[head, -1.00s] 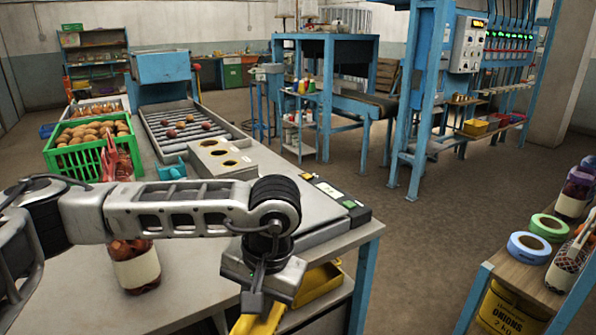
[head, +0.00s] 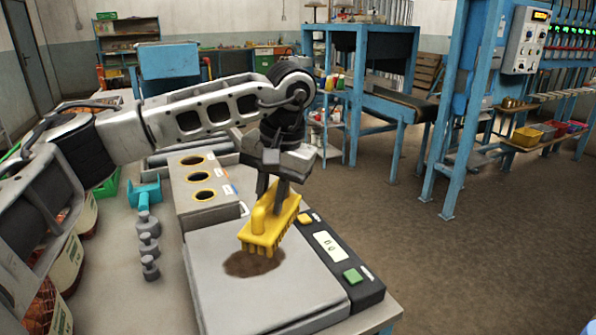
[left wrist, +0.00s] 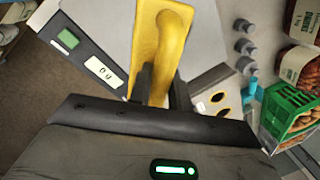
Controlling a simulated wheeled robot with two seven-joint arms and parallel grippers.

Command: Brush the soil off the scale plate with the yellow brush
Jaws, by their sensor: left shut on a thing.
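The yellow brush (head: 268,224) is held by my left gripper (head: 274,186), which is shut on it. The brush's bristle side faces down at the far edge of a dark brown soil patch (head: 254,263). I cannot tell whether the bristles touch the plate. The soil lies on the grey scale plate (head: 215,285). In the left wrist view the yellow brush (left wrist: 163,45) extends away from the gripper (left wrist: 160,88), and the soil is hidden there. The scale's dark panel (head: 335,258) with a display and a green button is right of the plate. My right gripper is not in view.
A grey block with three round holes (head: 203,190) stands behind the plate. Several grey weights (head: 148,245) and a teal tool (head: 143,194) stand to its left. Filled sacks (head: 68,245) are at the left, partly behind my arm. Open floor lies right of the table.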

